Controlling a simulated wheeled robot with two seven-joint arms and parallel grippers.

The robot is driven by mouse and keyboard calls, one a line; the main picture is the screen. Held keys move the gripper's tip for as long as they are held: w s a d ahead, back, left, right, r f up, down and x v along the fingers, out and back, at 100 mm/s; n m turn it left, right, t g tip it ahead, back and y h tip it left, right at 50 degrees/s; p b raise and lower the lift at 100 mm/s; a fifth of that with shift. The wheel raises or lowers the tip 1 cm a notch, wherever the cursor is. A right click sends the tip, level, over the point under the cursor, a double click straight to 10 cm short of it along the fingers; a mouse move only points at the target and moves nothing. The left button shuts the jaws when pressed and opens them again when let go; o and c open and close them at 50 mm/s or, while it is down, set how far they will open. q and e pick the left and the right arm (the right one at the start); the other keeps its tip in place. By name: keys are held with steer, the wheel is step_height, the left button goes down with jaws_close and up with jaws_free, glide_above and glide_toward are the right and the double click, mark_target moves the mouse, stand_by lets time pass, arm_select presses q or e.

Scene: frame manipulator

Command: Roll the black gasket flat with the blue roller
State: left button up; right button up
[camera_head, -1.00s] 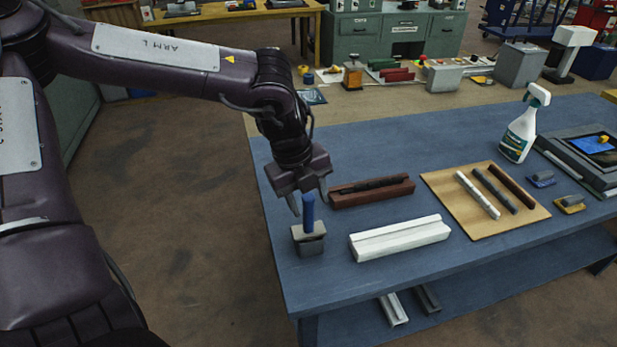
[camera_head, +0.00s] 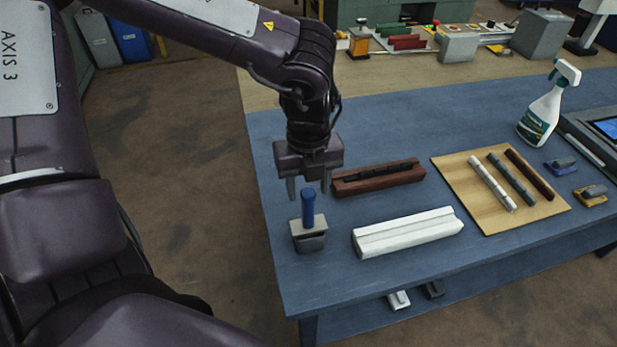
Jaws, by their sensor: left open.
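The blue roller's handle (camera_head: 308,209) stands upright in a grey block-shaped holder (camera_head: 309,238) near the table's left edge; its lower end is hidden. My left gripper (camera_head: 308,192) points down, open and empty, with one finger on each side of the handle's top in the picture. I cannot tell whether the fingers touch it or are behind it. A black, uneven strip, apparently the black gasket (camera_head: 374,177), lies in the groove of a brown channel block (camera_head: 405,177). My right gripper is out of view.
A white channel block (camera_head: 408,233) lies in front of the brown one. A wooden board (camera_head: 454,177) carries a white, a dark grey and a brown strip. A spray bottle (camera_head: 545,112) and two small tools stand right. The blue table (camera_head: 400,125) is clear behind the channels.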

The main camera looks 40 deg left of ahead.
mark_target(308, 205)
arm_select(q)
step_height(308, 205, down, 6)
steer(key=b, duration=0.4)
steer(key=shift+w+a+f+b, duration=0.1)
steer(key=shift+f+b, duration=0.1)
steer(key=shift+b, duration=0.2)
steer(key=shift+f+b, duration=0.7)
steer(key=shift+b, duration=0.05)
steer(key=shift+c, duration=0.5)
jaws_close()
steer(key=shift+r, duration=0.25)
steer(key=shift+r, duration=0.4)
stand_by(0.6)
